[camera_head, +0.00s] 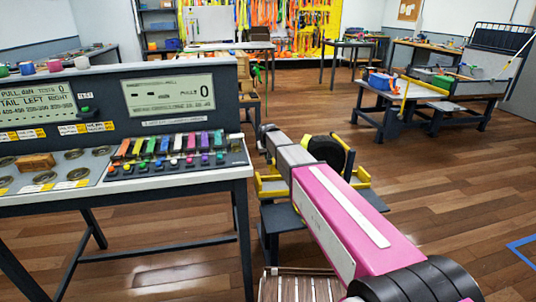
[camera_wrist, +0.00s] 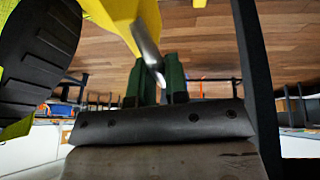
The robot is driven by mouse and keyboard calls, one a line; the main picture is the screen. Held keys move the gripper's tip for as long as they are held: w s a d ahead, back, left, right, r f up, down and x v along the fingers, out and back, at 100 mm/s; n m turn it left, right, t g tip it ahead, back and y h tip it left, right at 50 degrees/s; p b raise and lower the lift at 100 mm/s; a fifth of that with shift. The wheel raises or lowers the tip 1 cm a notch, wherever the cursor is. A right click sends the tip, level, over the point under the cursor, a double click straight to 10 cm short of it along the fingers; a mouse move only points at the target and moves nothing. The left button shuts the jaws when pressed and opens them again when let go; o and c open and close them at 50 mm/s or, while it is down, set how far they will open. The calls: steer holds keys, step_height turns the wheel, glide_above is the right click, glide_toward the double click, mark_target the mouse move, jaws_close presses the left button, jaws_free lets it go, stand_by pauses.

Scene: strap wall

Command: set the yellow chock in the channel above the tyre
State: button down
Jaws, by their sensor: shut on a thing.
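In the wrist view my gripper (camera_wrist: 158,75), with green fingers, is shut on a grey metal bar (camera_wrist: 147,42) at the yellow chock (camera_wrist: 115,14). The chock reaches past the top edge, so only part of it shows. The black treaded tyre (camera_wrist: 38,58) is close by on the left, with a gap to my fingers. In the head view the tyre (camera_head: 328,150) stands in a yellow-and-dark stand beyond my pink arm. My fingers and the chock cannot be made out there. The channel cannot be told apart in either view.
Yellow stand parts (camera_head: 271,186) flank the tyre low down. A test bench (camera_head: 130,186) with displays and coloured clips stands at the left. A dark post (camera_wrist: 258,80) rises close on the right in the wrist view. Open wooden floor (camera_head: 450,180) lies to the right.

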steer(key=shift+w+d+f, duration=0.1)
steer(key=shift+d+f, duration=0.25)
steer(key=shift+f, duration=1.45)
steer(key=shift+w+d+f, duration=0.1)
steer(key=shift+d+f, duration=0.3)
steer(key=shift+f, duration=1.35)
steer(key=shift+w+d+f, duration=0.1)
steer(key=shift+d+f, duration=0.25)
steer(key=shift+f, duration=1.45)
steer(key=shift+w+d+f, duration=0.15)
steer(key=shift+d+f, duration=0.2)
steer(key=shift+d, duration=0.2)
steer(key=c, duration=1.1)
jaws_free()
steer(key=shift+o, duration=0.2)
steer(key=v, duration=1)
steer(key=s+d+f+m+g, duration=0.1)
steer(key=s+d+f+g, duration=0.1)
steer(key=s+d, duration=0.9)
steer(key=s+d+f+m+g, duration=0.2)
steer(key=s+d+f, duration=0.2)
steer(key=s+d, duration=0.7)
steer(key=s, duration=0.8)
steer(key=shift+s+m+g, duration=0.2)
steer(key=shift+m+g, duration=0.1)
